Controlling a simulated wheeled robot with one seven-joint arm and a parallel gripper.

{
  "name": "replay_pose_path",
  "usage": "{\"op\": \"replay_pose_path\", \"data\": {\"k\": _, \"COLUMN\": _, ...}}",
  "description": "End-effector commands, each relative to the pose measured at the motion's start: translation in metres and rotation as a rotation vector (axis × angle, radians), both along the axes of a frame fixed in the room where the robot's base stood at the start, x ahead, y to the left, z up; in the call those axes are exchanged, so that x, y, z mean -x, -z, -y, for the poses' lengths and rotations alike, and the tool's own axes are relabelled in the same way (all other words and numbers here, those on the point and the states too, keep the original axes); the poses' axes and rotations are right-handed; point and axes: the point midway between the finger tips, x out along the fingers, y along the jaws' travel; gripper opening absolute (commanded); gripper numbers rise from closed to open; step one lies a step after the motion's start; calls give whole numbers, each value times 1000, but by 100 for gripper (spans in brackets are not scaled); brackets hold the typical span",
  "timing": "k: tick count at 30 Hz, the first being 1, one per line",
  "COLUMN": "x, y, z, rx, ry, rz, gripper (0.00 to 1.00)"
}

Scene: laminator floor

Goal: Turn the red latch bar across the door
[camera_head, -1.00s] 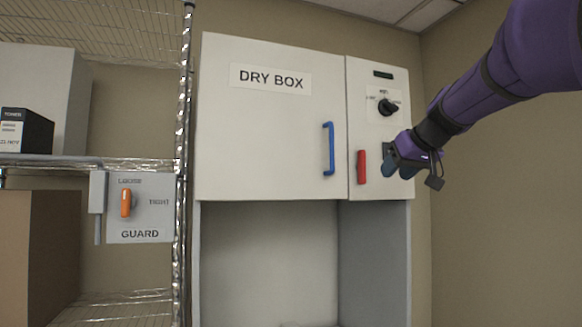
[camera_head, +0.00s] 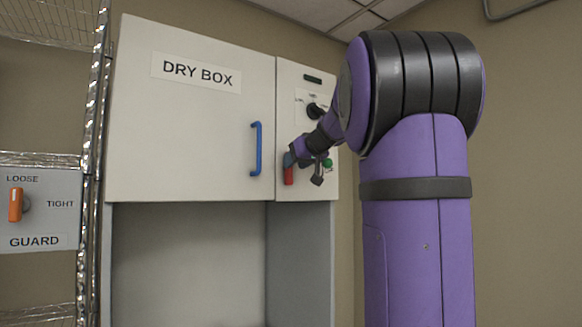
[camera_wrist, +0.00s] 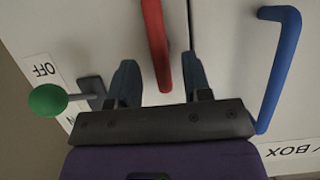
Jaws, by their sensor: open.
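The red latch bar (camera_head: 289,175) stands upright on the dry box's right panel, beside the door's edge. In the wrist view the red latch bar (camera_wrist: 156,45) runs lengthwise between the two fingers of my gripper (camera_wrist: 160,82). The fingers are open, with gaps on both sides of the bar. In the head view my gripper (camera_head: 290,157) is at the bar's upper part and hides it. The door (camera_head: 190,120) is shut flush in its frame, with a blue handle (camera_head: 256,149) to the left of the bar.
A green-knobbed lever (camera_wrist: 48,99) by an OFF label sits close beside one finger. A black dial (camera_head: 314,110) is above the bar. A wire shelf with an orange GUARD knob (camera_head: 16,205) stands at the left. The space under the box is open.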

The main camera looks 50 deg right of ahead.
Motion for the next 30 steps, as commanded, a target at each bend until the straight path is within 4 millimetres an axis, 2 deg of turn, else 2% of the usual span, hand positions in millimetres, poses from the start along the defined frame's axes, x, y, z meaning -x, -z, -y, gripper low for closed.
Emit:
{"op": "replay_pose_path", "data": {"k": 6, "x": -19, "y": 8, "z": 5, "rx": -1, "ry": 0, "rz": 0, "gripper": 45}}
{"op": "replay_pose_path", "data": {"k": 17, "x": -23, "y": 9, "z": 5, "rx": 1, "ry": 1, "rz": 1, "gripper": 45}}
{"op": "replay_pose_path", "data": {"k": 23, "x": -23, "y": 10, "z": 5, "rx": 1, "ry": 1, "rz": 1, "gripper": 1}}
{"op": "replay_pose_path", "data": {"k": 30, "x": -23, "y": 10, "z": 5, "rx": -7, "ry": 0, "rz": 2, "gripper": 0}}
